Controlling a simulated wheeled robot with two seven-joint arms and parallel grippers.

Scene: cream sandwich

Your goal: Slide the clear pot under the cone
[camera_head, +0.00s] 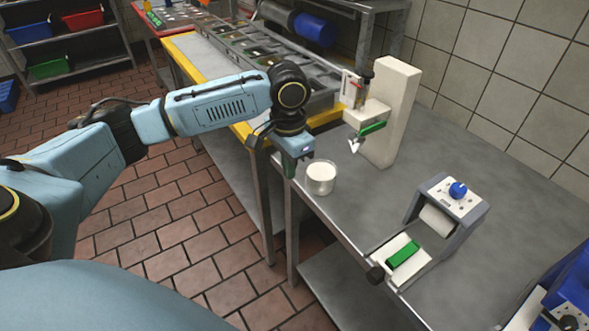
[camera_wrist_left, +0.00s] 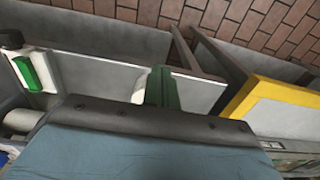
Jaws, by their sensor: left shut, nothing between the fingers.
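The clear pot (camera_head: 321,180), with white cream inside, stands upright on the grey steel table near its left edge. The small white cone (camera_head: 354,146) hangs from the cream-coloured dispenser (camera_head: 392,115), behind and to the right of the pot. The pot is not beneath the cone. My left gripper (camera_head: 290,170) points down just left of the pot, with its green fingers shut and empty. In the left wrist view the green fingers (camera_wrist_left: 162,88) show beside a pale patch that may be part of the pot. Whether they touch the pot is unclear. My right gripper is not in view.
A grey machine with a white roller (camera_head: 438,219) and blue knob stands at the front right, its green-handled tray (camera_head: 403,254) in front. A yellow-edged counter (camera_head: 240,132) stands behind my arm. Bare table lies between the pot and the roller machine.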

